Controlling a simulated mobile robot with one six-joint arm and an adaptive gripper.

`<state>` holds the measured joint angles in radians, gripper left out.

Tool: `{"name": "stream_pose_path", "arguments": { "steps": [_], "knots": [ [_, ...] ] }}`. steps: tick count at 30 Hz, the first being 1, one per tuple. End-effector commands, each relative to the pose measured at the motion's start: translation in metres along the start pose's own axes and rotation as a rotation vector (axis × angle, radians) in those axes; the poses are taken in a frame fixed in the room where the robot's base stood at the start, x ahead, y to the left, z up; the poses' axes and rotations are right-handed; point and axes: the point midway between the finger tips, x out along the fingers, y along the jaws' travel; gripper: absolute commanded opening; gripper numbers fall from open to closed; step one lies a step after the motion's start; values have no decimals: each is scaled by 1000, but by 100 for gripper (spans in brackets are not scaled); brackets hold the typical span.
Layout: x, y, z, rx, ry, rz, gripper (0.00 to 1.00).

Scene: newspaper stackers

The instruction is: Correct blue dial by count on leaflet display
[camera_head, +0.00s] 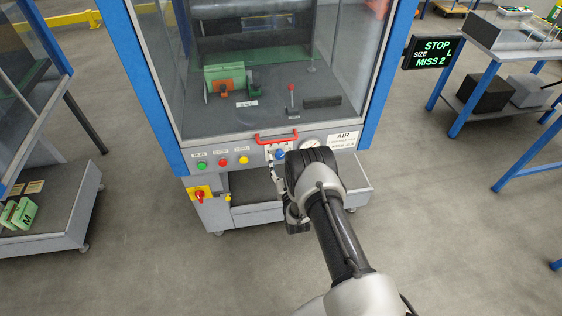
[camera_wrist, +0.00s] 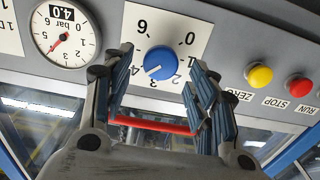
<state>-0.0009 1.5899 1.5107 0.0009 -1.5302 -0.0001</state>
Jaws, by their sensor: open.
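The blue dial (camera_wrist: 160,62) sits on a white scale plate (camera_wrist: 143,45) with printed numbers, on the machine's front panel. Its white mark points to the lower left in the wrist view, near the small figures; the exact number is hard to tell. The dial also shows small in the head view (camera_head: 280,155). My gripper (camera_wrist: 158,74) is open, with one finger at each side of the dial in the wrist view; contact cannot be told. In the head view my gripper (camera_head: 279,172) is partly hidden by my wrist. The display (camera_head: 432,53) reads STOP, SIZE L, MISS 2.
A pressure gauge (camera_wrist: 67,35) labelled 4.0 is beside the dial. Yellow ZERO (camera_wrist: 259,75) and red STOP (camera_wrist: 299,86) buttons are on its other side. A red handle (camera_wrist: 153,124) crosses near my fingers. The glazed cabinet has blue posts (camera_head: 386,70).

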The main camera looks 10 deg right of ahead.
Motion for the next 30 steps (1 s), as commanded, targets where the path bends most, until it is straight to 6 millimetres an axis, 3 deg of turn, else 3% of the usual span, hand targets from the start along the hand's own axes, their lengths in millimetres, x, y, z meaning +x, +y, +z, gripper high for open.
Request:
{"name": "stream_pose_path", "arguments": {
  "steps": [6,16,30],
  "knots": [
    [22,0,1,0,0,0,53],
    [25,0,0,0,0,0,53],
    [24,0,0,0,-1,0,22]
  ]
}}
